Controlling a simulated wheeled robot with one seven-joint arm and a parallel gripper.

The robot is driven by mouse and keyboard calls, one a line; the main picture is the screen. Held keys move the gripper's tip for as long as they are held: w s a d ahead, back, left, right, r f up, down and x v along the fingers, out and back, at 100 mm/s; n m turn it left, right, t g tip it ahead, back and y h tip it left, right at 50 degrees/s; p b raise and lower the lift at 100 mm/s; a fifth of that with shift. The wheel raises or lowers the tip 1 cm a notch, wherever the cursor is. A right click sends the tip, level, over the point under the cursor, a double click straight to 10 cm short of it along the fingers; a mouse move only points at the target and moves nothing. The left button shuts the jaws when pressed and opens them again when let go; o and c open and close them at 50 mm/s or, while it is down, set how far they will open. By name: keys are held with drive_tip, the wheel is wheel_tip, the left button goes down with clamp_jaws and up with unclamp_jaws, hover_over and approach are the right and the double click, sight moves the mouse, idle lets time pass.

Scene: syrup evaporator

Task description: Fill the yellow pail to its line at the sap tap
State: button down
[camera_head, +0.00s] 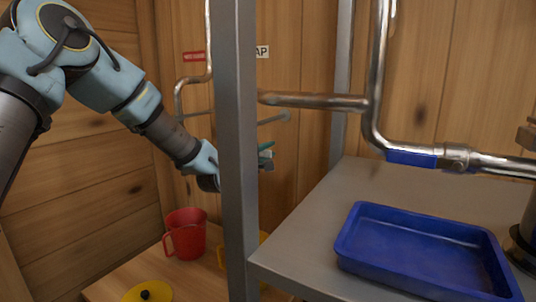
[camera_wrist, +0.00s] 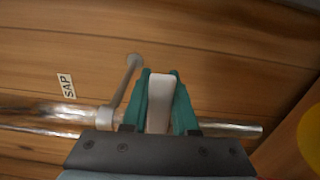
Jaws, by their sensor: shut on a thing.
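My gripper (camera_wrist: 160,105) has teal fingers shut on a pale, flat-ended bar (camera_wrist: 162,90). I cannot tell what the bar belongs to. In the head view my gripper (camera_head: 266,155) is partly behind the grey post. The sap tap's pipe (camera_wrist: 235,130) runs past the fingers in the wrist view, by the SAP label (camera_wrist: 66,86). The yellow pail (camera_head: 263,237) is mostly hidden by the post. A yellow curve (camera_wrist: 311,140) at the wrist view's right edge looks like it. Its line and contents are hidden.
A red mug (camera_head: 187,234) and a yellow lid (camera_head: 147,292) with a black knob are at lower left. The grey post (camera_head: 238,150) stands in front of the tap. A blue tray (camera_head: 420,250) lies on the metal bench (camera_head: 300,252), under a pipe with a blue-handled valve (camera_head: 412,158).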

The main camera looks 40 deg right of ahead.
drive_tip(key=shift+f+m, duration=0.3)
drive_tip(key=shift+f, duration=0.05)
idle(0.3)
drive_tip(key=c, duration=1)
unclamp_jaws()
drive_tip(key=shift+o, duration=0.2)
drive_tip(key=shift+a+r, duration=0.1)
drive_tip(key=shift+a, duration=0.05)
drive_tip(key=v, duration=1)
drive_tip(key=shift+a+b, duration=0.25)
drive_tip(key=shift+b, duration=0.2)
